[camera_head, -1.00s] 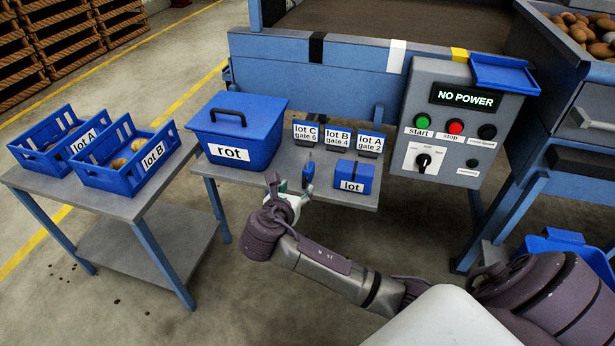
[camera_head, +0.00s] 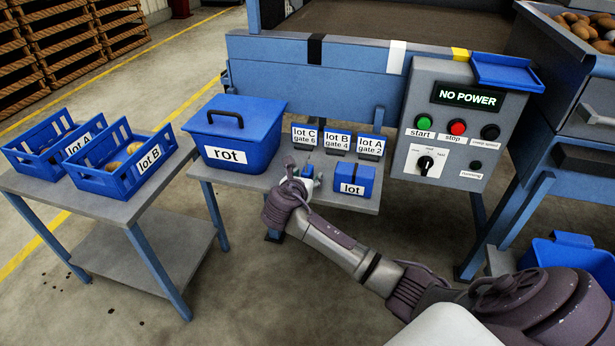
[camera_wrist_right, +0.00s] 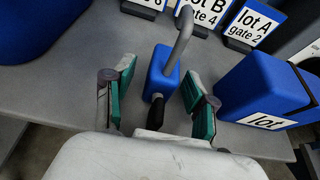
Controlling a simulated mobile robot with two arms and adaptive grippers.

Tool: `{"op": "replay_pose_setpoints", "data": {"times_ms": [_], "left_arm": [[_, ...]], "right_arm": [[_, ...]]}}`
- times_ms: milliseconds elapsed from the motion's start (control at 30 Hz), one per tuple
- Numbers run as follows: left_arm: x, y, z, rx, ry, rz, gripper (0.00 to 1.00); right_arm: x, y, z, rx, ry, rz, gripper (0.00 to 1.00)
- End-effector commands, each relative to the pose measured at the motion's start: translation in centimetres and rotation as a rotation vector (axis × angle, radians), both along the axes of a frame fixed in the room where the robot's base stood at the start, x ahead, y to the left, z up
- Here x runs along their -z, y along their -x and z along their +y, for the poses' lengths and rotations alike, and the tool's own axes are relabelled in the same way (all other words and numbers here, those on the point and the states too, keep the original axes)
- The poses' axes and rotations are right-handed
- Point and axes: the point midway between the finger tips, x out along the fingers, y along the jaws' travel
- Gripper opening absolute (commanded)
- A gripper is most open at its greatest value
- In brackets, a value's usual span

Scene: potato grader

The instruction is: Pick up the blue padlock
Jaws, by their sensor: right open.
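The blue padlock (camera_wrist_right: 162,73) lies on the grey shelf of the grader, with its grey shackle pointing away from my right wrist and a black part at its near end. My right gripper (camera_wrist_right: 158,80) is open, with its green-padded fingers on either side of the padlock. A gap shows on both sides, so it is not gripped. In the head view the padlock (camera_head: 308,171) is small and partly hidden by my right gripper (camera_head: 296,180). My left gripper is in neither view.
A blue lot box (camera_head: 353,187) stands close to the right of the padlock. The lidded rot bin (camera_head: 236,133) is to the left. Lot C, lot B and lot A signs (camera_head: 337,139) stand behind. The control panel (camera_head: 455,125) reads NO POWER.

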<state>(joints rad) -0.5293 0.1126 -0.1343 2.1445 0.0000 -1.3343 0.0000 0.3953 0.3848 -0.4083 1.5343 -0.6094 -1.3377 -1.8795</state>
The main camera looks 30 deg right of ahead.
Motion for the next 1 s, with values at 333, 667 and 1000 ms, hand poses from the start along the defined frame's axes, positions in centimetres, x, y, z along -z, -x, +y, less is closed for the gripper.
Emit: {"op": "replay_pose_setpoints", "data": {"times_ms": [333,667,1000], "left_arm": [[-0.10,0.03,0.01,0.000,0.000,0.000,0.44],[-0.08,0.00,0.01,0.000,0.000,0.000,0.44],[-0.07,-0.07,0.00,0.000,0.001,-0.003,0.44]], "right_arm": [[-0.04,-0.04,-0.06,0.000,0.000,0.000,0.36],[-0.09,-0.05,-0.05,0.000,0.002,-0.001,0.00],[-0.77,-0.08,-0.06,0.000,0.001,-0.002,0.00]]}}
